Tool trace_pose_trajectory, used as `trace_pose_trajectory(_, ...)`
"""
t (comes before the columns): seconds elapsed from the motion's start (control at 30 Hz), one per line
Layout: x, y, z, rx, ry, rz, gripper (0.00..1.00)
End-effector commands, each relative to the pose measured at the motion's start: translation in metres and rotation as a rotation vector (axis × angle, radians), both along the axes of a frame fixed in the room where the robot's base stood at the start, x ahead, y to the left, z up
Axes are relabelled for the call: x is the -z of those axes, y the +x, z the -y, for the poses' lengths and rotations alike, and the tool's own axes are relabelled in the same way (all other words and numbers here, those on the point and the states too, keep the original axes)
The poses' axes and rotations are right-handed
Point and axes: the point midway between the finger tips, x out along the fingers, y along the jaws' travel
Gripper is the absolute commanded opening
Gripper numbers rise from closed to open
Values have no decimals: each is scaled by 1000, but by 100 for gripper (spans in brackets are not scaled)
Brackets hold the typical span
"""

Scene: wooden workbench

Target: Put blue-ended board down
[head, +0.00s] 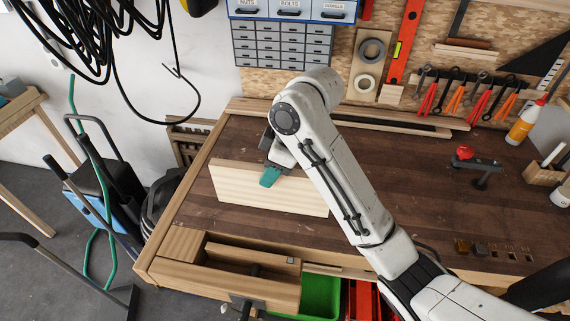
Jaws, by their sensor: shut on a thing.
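A pale wooden board (235,184) is over the left part of the dark brown workbench (205,226), its broad face turned towards me. No blue end shows; part of the board's right side is behind my arm. My gripper (270,176) is shut on the board near its upper middle, with a teal fingertip against the near face. The other finger is hidden behind the board. I cannot tell whether the board's lower edge touches the bench.
A vise (250,290) is at the bench's front left. A red-topped clamp (464,153) stands at the right, and a glue bottle (524,122) at the back right. A green bin (320,296) is below the front edge. Bare benchtop lies left of the board.

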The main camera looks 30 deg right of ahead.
Motion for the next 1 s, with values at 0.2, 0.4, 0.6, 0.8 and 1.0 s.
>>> trace_pose_trajectory(0.2, 22, 34, 0, -2, 1, 2, 0)
trace_pose_trajectory(0.4, 37, 68, 1, -4, 4, 2, 0)
trace_pose_trajectory(0.6, 53, 100, 6, 1, 0, -3, 0)
trace_pose_trajectory(0.8, 81, 124, 7, 0, 0, 0, 0)
trace_pose_trajectory(1.0, 92, 133, 8, -1, 1, 2, 0)
